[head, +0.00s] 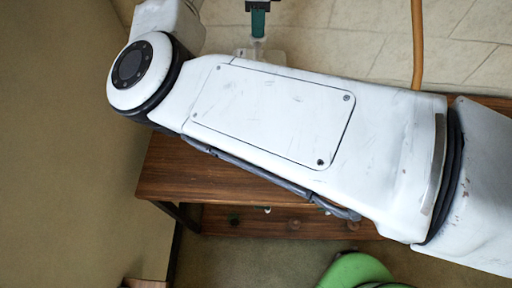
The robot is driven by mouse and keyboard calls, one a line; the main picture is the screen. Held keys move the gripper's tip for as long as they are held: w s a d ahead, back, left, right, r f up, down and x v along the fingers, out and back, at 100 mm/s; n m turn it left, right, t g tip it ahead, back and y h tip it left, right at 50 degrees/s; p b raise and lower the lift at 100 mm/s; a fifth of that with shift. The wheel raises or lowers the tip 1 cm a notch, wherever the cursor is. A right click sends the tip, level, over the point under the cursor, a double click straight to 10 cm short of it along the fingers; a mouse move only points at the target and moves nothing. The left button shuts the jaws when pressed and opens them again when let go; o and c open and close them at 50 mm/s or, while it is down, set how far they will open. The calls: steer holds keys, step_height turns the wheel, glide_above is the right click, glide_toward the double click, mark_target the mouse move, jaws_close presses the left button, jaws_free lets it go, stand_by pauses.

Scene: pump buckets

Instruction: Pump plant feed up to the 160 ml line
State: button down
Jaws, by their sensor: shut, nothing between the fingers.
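My gripper (258,34) shows at the top edge, a dark body with teal fingers pointing down, shut and empty. Just below it is a pale, translucent piece (259,55), which may be part of a pump or container. I cannot tell whether the fingers touch it. My white arm crosses the middle of the view and hides most of what lies under and behind it. No 160 ml line, liquid level or feed label is visible.
A pale tiled surface (335,50) lies at the top. An orange-brown hose or rod (417,45) runs down at the upper right. A dark wooden bench (165,180) shows below my arm, with small items on its lower shelf (310,222). A green object (355,270) is at the bottom.

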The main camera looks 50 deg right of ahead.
steer(key=shift+f+b, duration=0.65)
steer(key=shift+f, duration=1.3)
steer(key=shift+r, duration=0.2)
steer(key=shift+r+p, duration=2.25)
steer(key=shift+r, duration=0.15)
steer(key=shift+f, duration=0.1)
